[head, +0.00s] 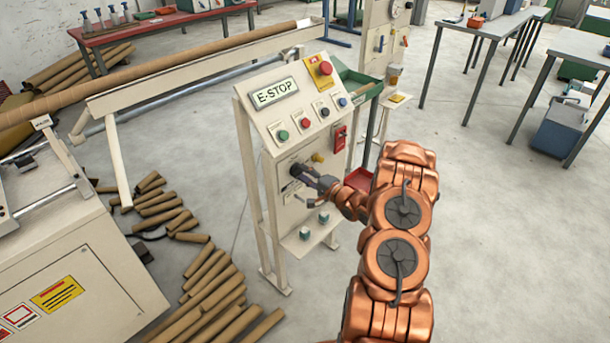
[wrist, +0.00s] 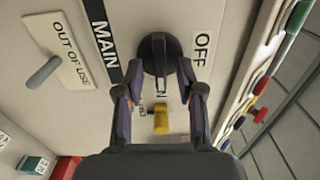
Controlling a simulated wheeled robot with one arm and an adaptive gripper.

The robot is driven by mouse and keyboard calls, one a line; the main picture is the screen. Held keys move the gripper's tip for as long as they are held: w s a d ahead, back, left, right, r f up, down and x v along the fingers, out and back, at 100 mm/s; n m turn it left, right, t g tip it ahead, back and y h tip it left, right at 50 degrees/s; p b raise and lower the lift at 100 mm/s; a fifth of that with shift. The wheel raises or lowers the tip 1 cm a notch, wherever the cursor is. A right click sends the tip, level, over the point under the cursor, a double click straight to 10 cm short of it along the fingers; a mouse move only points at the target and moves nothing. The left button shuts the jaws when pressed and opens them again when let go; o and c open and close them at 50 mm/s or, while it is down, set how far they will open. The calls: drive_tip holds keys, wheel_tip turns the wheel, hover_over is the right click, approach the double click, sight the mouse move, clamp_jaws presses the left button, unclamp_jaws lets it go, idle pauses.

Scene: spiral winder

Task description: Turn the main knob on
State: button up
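The main knob (wrist: 159,52) is a round black dial with a raised bar handle, next to the MAIN label (wrist: 105,40). In the wrist view the bar runs up and down the picture, its lower end near a partly hidden label ending in N. OFF (wrist: 200,52) is printed to its right. I cannot tell which end of the bar is the pointer. My gripper (wrist: 158,68) is open, its fingertips on either side of the knob, with gaps beside the bar. In the head view my gripper (head: 312,179) is at the panel, partly covering the dark knob (head: 296,169).
A yellow knob (wrist: 161,120) sits between my fingers, below the main knob. A lever marked OUT OF USE (wrist: 44,72) is to the left. The panel (head: 290,110) also has an E-STOP sign and several buttons. Cardboard tubes (head: 215,285) lie on the floor left.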

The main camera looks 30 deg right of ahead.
drive_tip(key=shift+s, duration=0.1)
drive_tip(key=v, duration=1.1)
drive_tip(key=shift+s, duration=0.4)
drive_tip(key=shift+d, duration=0.15)
